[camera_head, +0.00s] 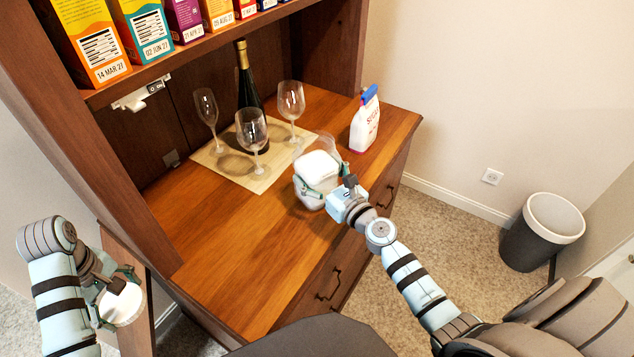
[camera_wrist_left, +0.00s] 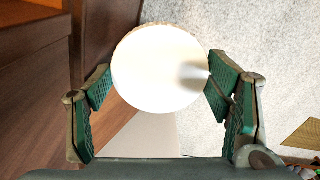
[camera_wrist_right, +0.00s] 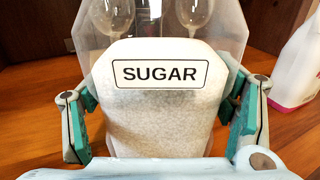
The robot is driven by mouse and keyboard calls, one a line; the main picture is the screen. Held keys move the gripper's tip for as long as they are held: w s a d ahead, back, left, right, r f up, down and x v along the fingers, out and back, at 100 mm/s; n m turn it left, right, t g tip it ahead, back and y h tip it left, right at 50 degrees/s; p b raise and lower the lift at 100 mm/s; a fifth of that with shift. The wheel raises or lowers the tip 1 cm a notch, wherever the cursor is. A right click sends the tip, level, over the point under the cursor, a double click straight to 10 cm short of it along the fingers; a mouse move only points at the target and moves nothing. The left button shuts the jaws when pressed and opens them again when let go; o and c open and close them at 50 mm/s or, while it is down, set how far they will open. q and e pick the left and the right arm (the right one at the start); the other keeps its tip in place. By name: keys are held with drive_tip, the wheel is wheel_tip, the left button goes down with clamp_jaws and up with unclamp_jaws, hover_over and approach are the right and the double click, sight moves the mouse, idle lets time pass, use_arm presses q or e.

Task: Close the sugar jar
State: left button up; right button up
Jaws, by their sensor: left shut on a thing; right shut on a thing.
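The sugar jar (camera_head: 315,190) stands on the wooden counter near its front edge. Its "SUGAR" label and white contents show in the right wrist view (camera_wrist_right: 155,125). My right gripper (camera_head: 332,188) is shut on the jar, one finger on each side of its body. A round white lid (camera_wrist_left: 160,75) is held in my left gripper (camera_head: 118,297), which is shut on its edges. The lid also shows in the head view (camera_head: 124,305), at lower left, off the counter and well apart from the jar. The jar's opening is not clearly visible.
Wine glasses (camera_head: 252,133) and a dark bottle (camera_head: 247,85) stand on a mat (camera_head: 207,157) behind the jar. The hutch's side panel rises between the lid and the jar. The counter's left front is clear.

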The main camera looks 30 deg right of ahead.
use_arm(q)
drive_tip(key=shift+f, duration=0.5)
use_arm(e)
drive_tip(key=shift+f, duration=0.45)
use_arm(q)
drive_tip(key=shift+r, duration=0.2)
use_arm(e)
drive_tip(key=shift+r, duration=0.2)
use_arm(q)
drive_tip(key=shift+f, duration=0.15)
use_arm(e)
drive_tip(key=shift+f, duration=0.15)
drive_tip(key=o, duration=1.9)
